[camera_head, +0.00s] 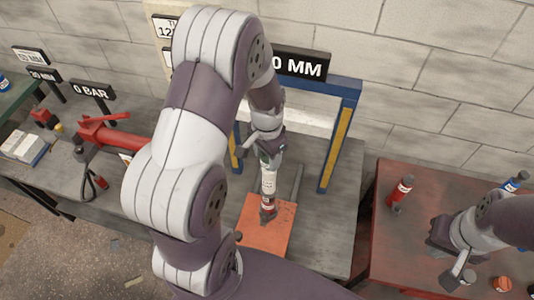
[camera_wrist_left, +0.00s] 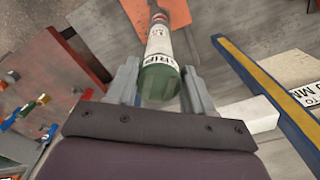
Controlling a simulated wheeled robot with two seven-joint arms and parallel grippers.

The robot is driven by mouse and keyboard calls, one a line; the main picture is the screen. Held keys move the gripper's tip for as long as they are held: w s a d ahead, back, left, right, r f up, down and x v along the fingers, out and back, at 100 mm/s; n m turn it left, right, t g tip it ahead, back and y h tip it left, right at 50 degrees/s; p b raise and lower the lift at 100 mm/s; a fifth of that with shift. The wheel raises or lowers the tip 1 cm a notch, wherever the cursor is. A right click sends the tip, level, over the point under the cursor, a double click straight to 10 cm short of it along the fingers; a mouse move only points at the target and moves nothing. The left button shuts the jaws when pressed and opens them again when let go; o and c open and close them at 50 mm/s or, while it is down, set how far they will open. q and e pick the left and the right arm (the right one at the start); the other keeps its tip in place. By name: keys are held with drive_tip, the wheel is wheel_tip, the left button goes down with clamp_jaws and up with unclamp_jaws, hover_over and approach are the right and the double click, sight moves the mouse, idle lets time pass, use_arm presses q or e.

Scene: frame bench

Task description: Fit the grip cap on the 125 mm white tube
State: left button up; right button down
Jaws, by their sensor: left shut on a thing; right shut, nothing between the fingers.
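My left gripper (camera_head: 266,155) is shut on a slim container (camera_head: 268,184) with a green base, white label and red band. Its dark narrow end points down at an orange mat (camera_head: 251,226); I cannot tell if it touches. In the left wrist view the container (camera_wrist_left: 160,52) sits between both fingers. A white horizontal bar (camera_head: 300,120) spans a blue frame behind; I cannot tell if it is the 125 mm tube. My right gripper (camera_head: 436,246) is shut and empty over the red table. No grip cap can be told for certain.
The blue frame's post (camera_head: 341,135) stands close right of my left gripper. A red tool (camera_head: 110,135) lies on the bench at left. The red table (camera_head: 385,240) carries a red bottle (camera_head: 400,192), a blue bottle (camera_head: 515,182) and an orange round piece (camera_head: 502,284).

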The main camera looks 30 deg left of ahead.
sight(267, 162)
use_arm(q)
drive_tip(key=shift+f+b, duration=0.95)
drive_tip(key=shift+f, duration=0.55)
drive_tip(key=o, duration=1.2)
wheel_tip(267, 162, up, 12)
drive_tip(key=b, duration=0.3)
drive_tip(key=shift+r, duration=0.35)
